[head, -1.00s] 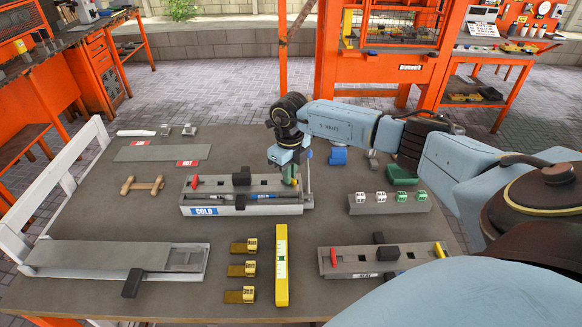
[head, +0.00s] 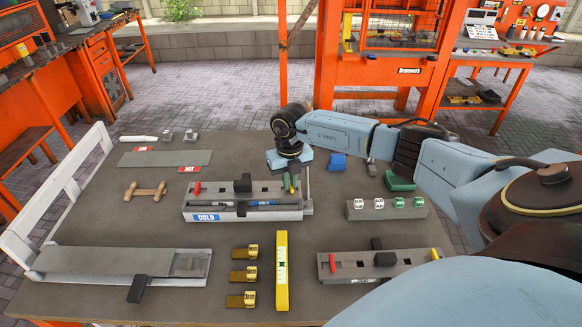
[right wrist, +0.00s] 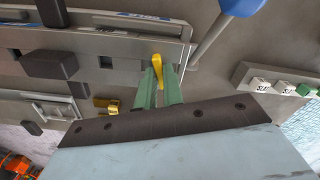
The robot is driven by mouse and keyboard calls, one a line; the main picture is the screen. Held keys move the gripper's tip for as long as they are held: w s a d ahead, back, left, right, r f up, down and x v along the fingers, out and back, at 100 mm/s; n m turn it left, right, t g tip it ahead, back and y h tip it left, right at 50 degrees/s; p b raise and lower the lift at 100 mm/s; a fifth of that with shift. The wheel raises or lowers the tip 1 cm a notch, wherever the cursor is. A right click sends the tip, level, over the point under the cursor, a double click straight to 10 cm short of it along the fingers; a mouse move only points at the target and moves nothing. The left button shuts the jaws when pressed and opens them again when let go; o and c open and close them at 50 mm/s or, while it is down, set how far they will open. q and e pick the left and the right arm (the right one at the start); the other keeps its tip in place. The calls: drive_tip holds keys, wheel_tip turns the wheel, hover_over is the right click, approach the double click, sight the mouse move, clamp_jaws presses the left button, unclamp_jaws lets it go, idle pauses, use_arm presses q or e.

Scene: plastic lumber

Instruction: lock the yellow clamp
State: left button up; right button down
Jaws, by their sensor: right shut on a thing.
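The yellow clamp (right wrist: 157,70) is a small lever at the right end of the grey COLD fixture (head: 250,213). It also shows in the head view (head: 291,185), just below my right gripper (head: 290,177). In the right wrist view the green fingers of my right gripper (right wrist: 158,92) sit on both sides of the yellow lever, shut on it. The lever's base is partly hidden. My left gripper is not in view.
A second fixture (head: 360,268) with red and yellow levers lies at the front right. A grey rail (head: 385,211) with white and green blocks is to the right. A yellow level (head: 282,270) and brass pieces (head: 245,274) lie in front. A blue-handled part (right wrist: 208,35) is nearby.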

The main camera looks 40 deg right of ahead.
drive_tip(key=shift+m, duration=0.3)
drive_tip(key=shift+r+m+p, duration=0.1)
drive_tip(key=shift+m+p, duration=0.65)
drive_tip(key=shift+m, duration=0.25)
drive_tip(key=shift+m+p, duration=0.3)
drive_tip(key=shift+m, duration=0.6)
drive_tip(key=c, duration=1.4)
unclamp_jaws()
drive_tip(key=shift+o, duration=0.2)
